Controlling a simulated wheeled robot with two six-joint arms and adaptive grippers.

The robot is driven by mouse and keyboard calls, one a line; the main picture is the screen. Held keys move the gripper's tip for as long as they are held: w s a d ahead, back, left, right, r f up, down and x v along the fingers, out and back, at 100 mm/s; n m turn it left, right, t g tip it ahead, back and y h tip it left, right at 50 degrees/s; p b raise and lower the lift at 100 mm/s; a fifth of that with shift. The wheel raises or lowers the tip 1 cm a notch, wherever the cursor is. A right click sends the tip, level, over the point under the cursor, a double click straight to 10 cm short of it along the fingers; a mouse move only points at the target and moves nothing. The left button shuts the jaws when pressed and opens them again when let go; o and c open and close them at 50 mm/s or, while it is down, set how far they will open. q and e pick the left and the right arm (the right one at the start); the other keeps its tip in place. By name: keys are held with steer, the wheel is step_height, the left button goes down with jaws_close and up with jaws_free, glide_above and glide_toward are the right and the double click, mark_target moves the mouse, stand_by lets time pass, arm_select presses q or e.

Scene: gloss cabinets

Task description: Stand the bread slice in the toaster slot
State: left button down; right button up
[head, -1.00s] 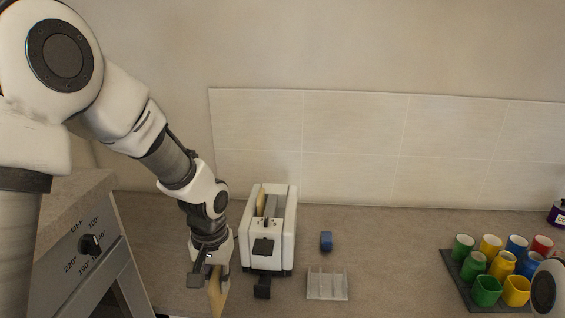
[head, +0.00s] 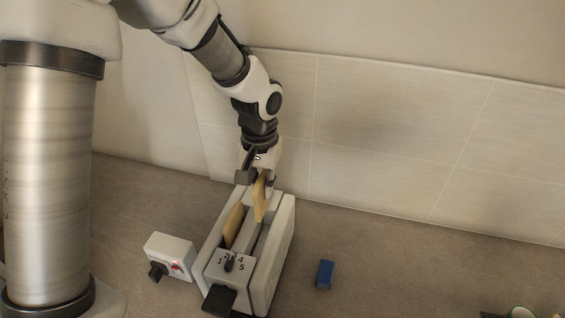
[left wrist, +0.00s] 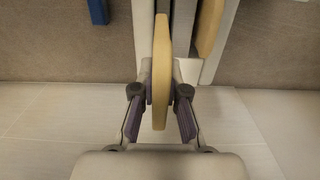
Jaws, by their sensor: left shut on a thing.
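The white toaster (head: 285,240) stands on the counter, with its lever and numbered dial facing me. One tan bread slice (head: 233,226) is in its left slot; it also shows in the left wrist view (left wrist: 207,28). My left gripper (head: 259,181) is shut on another bread slice (head: 259,203), held upright on edge at the far end of the right slot. In the left wrist view this held slice (left wrist: 161,65) sits between the two fingers (left wrist: 160,100). I cannot tell whether its lower edge is inside the slot. My right gripper is not in view.
A small white box (head: 169,256) with a dark knob and red mark stands left of the toaster. A blue block (head: 325,274) lies to its right. The tiled wall (head: 390,150) rises behind. The counter right of the blue block is mostly clear.

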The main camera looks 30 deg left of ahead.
mark_target(257, 214)
arm_select(q)
steer(key=f+b, duration=0.1)
steer(key=s+f+b, duration=0.1)
steer(key=f, duration=0.1)
steer(key=f+b, duration=0.1)
steer(key=shift+s+f, duration=0.25)
steer(key=shift+s, duration=0.15)
steer(key=shift+f+b, duration=0.35)
steer(key=shift+b, duration=0.25)
steer(key=shift+s+f+b, duration=0.5)
steer(key=shift+w+f+b, duration=0.15)
steer(key=shift+f+b, duration=0.3)
steer(key=shift+f, duration=0.4)
steer(key=shift+w+f+b, duration=0.15)
steer(key=shift+f+b, duration=0.25)
steer(key=shift+f, duration=0.45)
steer(key=shift+s, duration=0.15)
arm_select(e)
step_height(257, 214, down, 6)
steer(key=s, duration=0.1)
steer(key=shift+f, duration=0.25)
arm_select(q)
steer(key=shift+r, duration=0.1)
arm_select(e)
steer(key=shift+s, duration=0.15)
